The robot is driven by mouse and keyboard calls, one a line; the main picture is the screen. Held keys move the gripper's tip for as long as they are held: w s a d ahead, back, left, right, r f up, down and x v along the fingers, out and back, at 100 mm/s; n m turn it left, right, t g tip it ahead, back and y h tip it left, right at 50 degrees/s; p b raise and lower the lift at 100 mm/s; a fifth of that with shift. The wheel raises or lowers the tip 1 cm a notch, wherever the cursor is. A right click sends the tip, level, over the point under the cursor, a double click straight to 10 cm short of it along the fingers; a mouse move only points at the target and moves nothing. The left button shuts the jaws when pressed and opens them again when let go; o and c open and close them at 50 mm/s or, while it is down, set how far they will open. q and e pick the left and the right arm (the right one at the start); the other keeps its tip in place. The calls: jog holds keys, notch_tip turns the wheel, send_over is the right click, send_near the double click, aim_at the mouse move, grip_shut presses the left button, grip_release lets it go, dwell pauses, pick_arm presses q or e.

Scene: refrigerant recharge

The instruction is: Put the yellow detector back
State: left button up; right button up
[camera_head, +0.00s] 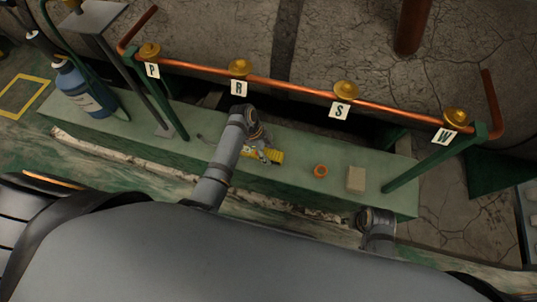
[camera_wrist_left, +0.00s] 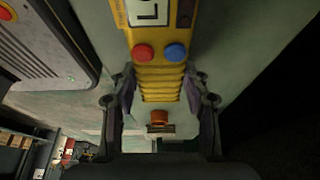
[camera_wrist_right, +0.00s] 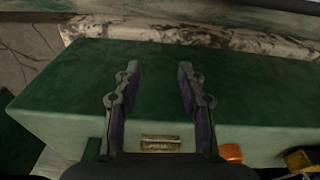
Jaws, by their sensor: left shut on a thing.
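The yellow detector (camera_head: 276,156) is at the middle of the green bench, partly hidden by my left gripper (camera_head: 263,153). In the left wrist view the detector (camera_wrist_left: 160,78) shows its ribbed grip, a red button, a blue button and part of a display. My left gripper (camera_wrist_left: 160,105) is shut on the ribbed grip, one finger on each side. I cannot tell whether the detector touches the bench. My right gripper (camera_wrist_right: 158,75) is open and empty, its fingers apart in front of the green bench. In the head view its fingers are not clear.
An orange ring-like piece (camera_head: 320,170) and a pale block (camera_head: 356,179) stand on the bench (camera_head: 300,187) to the right. A copper pipe (camera_head: 290,88) with several brass valves and lettered tags runs above it. A blue bottle (camera_head: 85,90) stands at the left end.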

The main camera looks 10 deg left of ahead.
pick_arm(q)
jog(key=shift+f, duration=0.45)
pick_arm(e)
jog(key=shift+a+r, duration=0.1)
jog(key=shift+r, duration=0.5)
pick_arm(q)
jog(key=shift+f, duration=0.1)
jog(key=o, duration=1.1)
jog(key=shift+c, duration=0.2)
pick_arm(e)
jog(key=shift+w+r, duration=0.1)
pick_arm(q)
jog(key=p+v, duration=0.3)
jog(key=v, duration=0.8)
jog(key=shift+p, duration=0.4)
jog(key=shift+a+r, duration=0.15)
jog(key=shift+r, duration=0.4)
pick_arm(e)
jog(key=s+d+f, duration=0.3)
jog(key=s+f, duration=0.1)
jog(key=f, duration=0.7)
jog(key=shift+h, duration=0.3)
